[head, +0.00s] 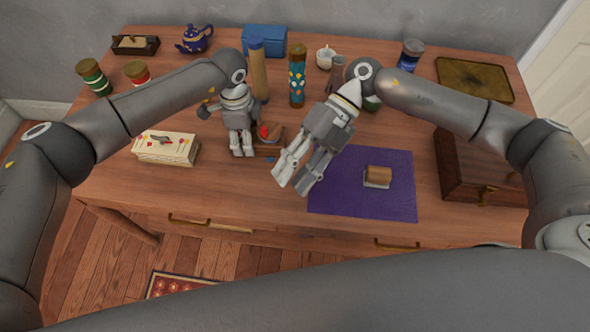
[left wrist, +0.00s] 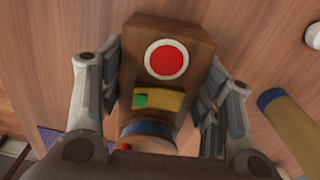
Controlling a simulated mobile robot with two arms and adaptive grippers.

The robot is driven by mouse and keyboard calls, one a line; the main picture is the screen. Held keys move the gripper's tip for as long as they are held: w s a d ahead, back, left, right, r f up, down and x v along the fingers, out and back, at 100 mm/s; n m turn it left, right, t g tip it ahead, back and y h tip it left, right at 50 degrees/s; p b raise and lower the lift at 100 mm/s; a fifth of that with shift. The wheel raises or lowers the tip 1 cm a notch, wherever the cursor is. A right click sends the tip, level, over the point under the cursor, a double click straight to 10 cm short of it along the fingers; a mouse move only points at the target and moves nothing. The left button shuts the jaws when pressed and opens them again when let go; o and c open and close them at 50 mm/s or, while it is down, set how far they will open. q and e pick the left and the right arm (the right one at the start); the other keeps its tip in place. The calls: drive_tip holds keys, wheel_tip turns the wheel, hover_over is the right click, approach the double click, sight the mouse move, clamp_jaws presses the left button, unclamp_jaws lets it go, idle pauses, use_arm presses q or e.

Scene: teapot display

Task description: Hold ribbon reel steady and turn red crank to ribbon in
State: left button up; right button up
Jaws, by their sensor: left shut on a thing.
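The ribbon reel (head: 268,146) is a small brown wooden stand with red and blue parts, on the table at mid-left. In the left wrist view its wooden body (left wrist: 128,55) lies between my fingers; it bears a red disc (left wrist: 167,60), a yellow and green strip and a blue band. I cannot tell whether the disc is part of the red crank. My left gripper (head: 243,153) is shut on the reel and partly covers it in the head view. My right gripper (head: 289,187) is open and empty, right of the reel, above the purple mat's left edge.
A purple mat (head: 340,203) with a small brown-topped block (head: 379,174) lies right. A card stack (head: 166,149) stands left, a wooden box (head: 470,175) far right. Tall cylinders (head: 297,77), a blue box (head: 264,40) and a teapot (head: 194,38) stand behind.

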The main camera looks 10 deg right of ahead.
sight(270, 137)
drive_tip(key=w+a+r+m+t+y, duration=0.2)
drive_tip(key=w+m+t+y, duration=0.1)
drive_tip(key=m+y, duration=0.55)
drive_tip(key=w+d+f+m+t+h, duration=0.1)
drive_tip(key=w+d+f+m+t, duration=0.25)
drive_tip(key=m+t, duration=0.3)
drive_tip(key=w+d+f+m+t+h, duration=0.1)
drive_tip(key=w+d+f+m+t, duration=0.15)
drive_tip(key=w+m+t, duration=0.4)
drive_tip(key=shift+m+g+y, duration=0.25)
drive_tip(key=shift+m+g, duration=0.6)
drive_tip(key=shift+g, duration=0.05)
drive_tip(key=x, duration=0.2)
drive_tip(key=s+x, duration=0.1)
drive_tip(key=x, duration=0.4)
drive_tip(key=shift+s+a+f, duration=0.1)
drive_tip(key=shift+s+a, duration=0.1)
drive_tip(key=shift+a, duration=0.2)
clamp_jaws()
